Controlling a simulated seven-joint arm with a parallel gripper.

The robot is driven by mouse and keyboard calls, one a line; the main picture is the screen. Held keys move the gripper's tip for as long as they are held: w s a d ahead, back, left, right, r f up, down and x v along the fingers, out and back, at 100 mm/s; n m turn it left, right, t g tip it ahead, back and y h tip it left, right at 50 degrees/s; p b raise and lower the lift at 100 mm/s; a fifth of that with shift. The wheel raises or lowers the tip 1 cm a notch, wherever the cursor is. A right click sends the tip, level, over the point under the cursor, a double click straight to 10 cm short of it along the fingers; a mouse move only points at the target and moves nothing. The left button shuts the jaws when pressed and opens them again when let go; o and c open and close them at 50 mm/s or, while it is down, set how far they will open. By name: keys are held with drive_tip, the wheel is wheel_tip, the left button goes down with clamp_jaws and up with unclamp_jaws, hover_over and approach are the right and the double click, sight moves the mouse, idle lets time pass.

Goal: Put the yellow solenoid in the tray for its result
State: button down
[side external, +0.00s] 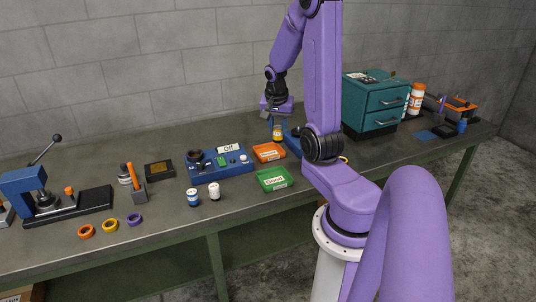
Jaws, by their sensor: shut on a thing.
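The yellow solenoid (277,133) is small and upright, with a dark top, just behind the red-orange tray. My gripper (277,122) points down and is shut on its top. At this size I cannot tell whether its base touches anything. The red-orange tray (257,154) and the green tray (261,185) lie on the bench, each with a white label too small to read surely. A blue tester (234,169) with a small sign reading "Off" (228,148) stands left of the trays.
A blue-capped solenoid (193,198) and a white one (214,191) stand before the tester. A blue object (292,141) is partly hidden by my arm. A blue press (24,187), several coloured rings (108,226) and a teal drawer cabinet (386,100) flank the area.

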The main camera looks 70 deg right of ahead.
drive_tip(key=shift+s+d+f, duration=0.1)
drive_tip(key=shift+s+d, duration=0.15)
drive_tip(key=shift+s, duration=0.4)
drive_tip(key=shift+d+f, duration=0.15)
drive_tip(key=shift+d, duration=0.05)
drive_tip(key=w+d+f, duration=0.2)
drive_tip(key=d+f, duration=0.1)
drive_tip(key=w+d+f, duration=0.6)
drive_tip(key=d, duration=0.1)
drive_tip(key=shift+w+f, duration=0.1)
drive_tip(key=shift+w, duration=0.1)
drive_tip(key=shift+w+f, duration=0.1)
drive_tip(key=shift+f, duration=0.1)
drive_tip(key=shift+a+x, duration=0.15)
drive_tip(key=shift+x, duration=0.65)
drive_tip(key=shift+a+x, duration=0.1)
drive_tip(key=shift+x, duration=0.7)
drive_tip(key=shift+f, duration=0.2)
drive_tip(key=c, duration=0.8)
unclamp_jaws()
drive_tip(key=shift+o, duration=0.2)
